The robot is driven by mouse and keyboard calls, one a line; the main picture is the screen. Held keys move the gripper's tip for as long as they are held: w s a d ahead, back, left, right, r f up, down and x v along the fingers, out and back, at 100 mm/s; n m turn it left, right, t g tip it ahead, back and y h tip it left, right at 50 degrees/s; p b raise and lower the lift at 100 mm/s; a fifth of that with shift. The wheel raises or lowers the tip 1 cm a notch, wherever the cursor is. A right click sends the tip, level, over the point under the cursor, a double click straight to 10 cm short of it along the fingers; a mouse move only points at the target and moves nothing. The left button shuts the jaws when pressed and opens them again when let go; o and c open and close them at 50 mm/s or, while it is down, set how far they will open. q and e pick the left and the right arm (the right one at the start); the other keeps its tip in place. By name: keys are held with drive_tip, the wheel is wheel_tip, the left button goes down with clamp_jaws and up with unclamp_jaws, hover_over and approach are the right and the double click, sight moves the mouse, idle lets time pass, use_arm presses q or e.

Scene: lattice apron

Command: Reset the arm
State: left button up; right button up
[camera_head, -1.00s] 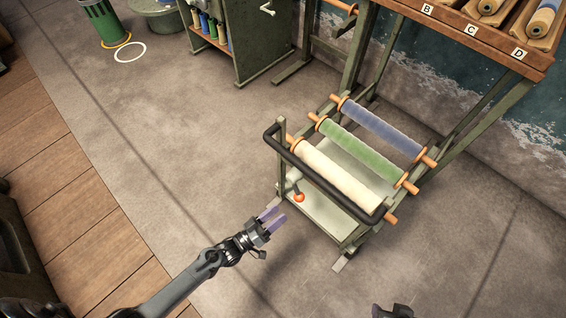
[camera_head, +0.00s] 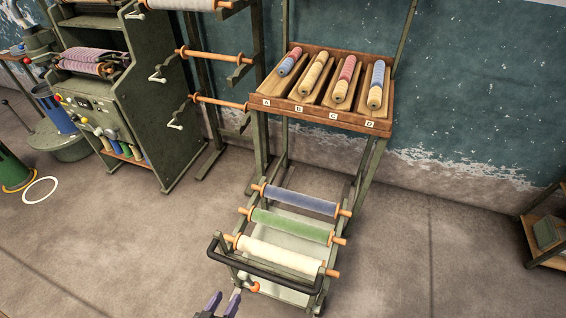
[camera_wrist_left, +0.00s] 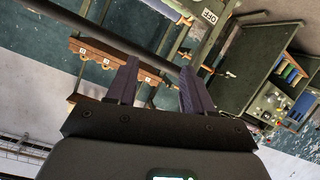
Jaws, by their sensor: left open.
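My left gripper (camera_head: 222,303) shows at the bottom edge of the head view, its two purple fingertips apart and nothing between them. It is in front of the cart's dark handle (camera_head: 262,270), to the left of centre. In the left wrist view the same gripper (camera_wrist_left: 157,85) has its two purple fingers spread, with empty space between them. Most of my left arm is below the head picture. My right gripper is not in the head view.
A cart (camera_head: 318,308) carries cream (camera_head: 280,258), green (camera_head: 290,226) and blue (camera_head: 300,201) rolls. Behind it stands a wooden rack (camera_head: 320,117) with slots A to D. A green machine (camera_head: 160,110) stands left, a shelf (camera_head: 545,225) right. Floor (camera_head: 420,250) right of the cart is clear.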

use_arm(q)
drive_tip(key=s+a+r+m+g+y+p, duration=0.1)
drive_tip(key=s+a+r+g+y, duration=0.1)
drive_tip(key=s+a+r+g, duration=0.25)
drive_tip(key=s+a+r+m+g+y+p, duration=0.1)
drive_tip(key=s+a+r+g+y, duration=0.15)
drive_tip(key=s+g, duration=0.4)
wheel_tip(320, 180, up, 37)
drive_tip(key=s+t+p, duration=0.1)
drive_tip(key=t+p, duration=0.1)
drive_tip(key=p, duration=3.5)
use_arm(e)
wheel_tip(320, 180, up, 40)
use_arm(q)
wheel_tip(320, 180, down, 75)
drive_tip(key=b, duration=7.5)
drive_tip(key=shift+d+r, duration=0.2)
drive_tip(key=shift+d, duration=0.25)
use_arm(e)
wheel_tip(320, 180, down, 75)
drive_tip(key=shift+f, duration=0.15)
use_arm(q)
drive_tip(key=shift+h, duration=0.25)
